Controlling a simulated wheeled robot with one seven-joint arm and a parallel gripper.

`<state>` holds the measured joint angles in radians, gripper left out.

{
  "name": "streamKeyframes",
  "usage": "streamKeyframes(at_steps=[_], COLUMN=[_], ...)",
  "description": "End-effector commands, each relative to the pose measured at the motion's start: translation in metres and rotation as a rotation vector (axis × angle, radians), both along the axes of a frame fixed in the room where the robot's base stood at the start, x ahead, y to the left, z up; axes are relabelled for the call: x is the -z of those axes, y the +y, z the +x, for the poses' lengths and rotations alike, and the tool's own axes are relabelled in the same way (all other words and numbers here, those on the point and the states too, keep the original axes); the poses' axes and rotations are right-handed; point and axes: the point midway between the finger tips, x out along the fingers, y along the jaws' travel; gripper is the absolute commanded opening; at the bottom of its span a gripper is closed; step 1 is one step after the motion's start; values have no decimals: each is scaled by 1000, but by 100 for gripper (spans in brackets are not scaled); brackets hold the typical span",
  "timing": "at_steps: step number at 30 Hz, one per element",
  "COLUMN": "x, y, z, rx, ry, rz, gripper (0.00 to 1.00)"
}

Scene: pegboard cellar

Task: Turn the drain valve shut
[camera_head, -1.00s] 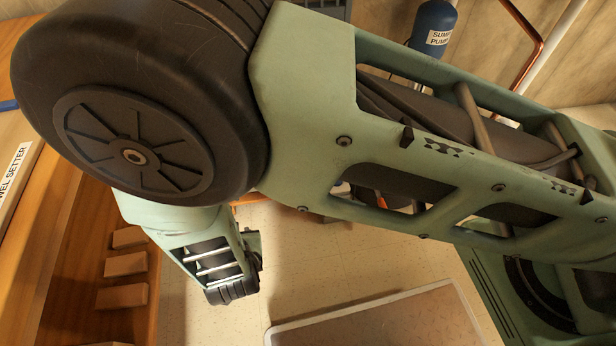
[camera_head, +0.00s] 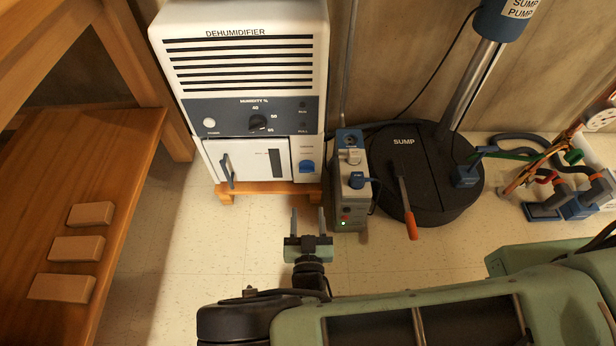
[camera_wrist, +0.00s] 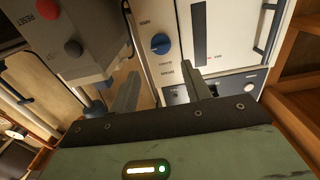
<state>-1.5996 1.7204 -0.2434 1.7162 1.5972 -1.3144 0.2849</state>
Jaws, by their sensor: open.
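The blue drain valve knob (camera_head: 306,166) is on the lower right front of the white dehumidifier (camera_head: 240,90), beside the tank door (camera_head: 247,162). The knob also shows in the wrist view (camera_wrist: 160,43), with small print near it. I cannot make out which way the knob is set. My gripper (camera_head: 308,214) is open and empty, in front of and below the knob in the head view, fingers pointing toward the dehumidifier. In the wrist view the knob lies beyond the fingertips (camera_wrist: 160,72), between them in the picture. The fingers appear apart from it.
A grey outlet box (camera_head: 348,190) with a blue plug stands close right of the dehumidifier. Further right are the black sump cover (camera_head: 400,160), an orange-handled tool (camera_head: 407,208) and cables (camera_head: 540,165). A wooden shelf (camera_head: 110,180) stands left.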

Motion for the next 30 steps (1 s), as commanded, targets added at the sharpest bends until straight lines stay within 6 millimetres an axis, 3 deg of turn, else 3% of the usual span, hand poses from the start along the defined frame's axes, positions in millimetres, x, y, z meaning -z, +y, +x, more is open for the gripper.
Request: streamKeyframes(at_steps=[15, 21, 30], x=[3, 2, 0], y=[-4, -4, -4], z=[103, 122, 126], rx=[2, 1, 1], ry=[0, 2, 3], rz=[0, 0, 0], gripper=[48, 48, 48])
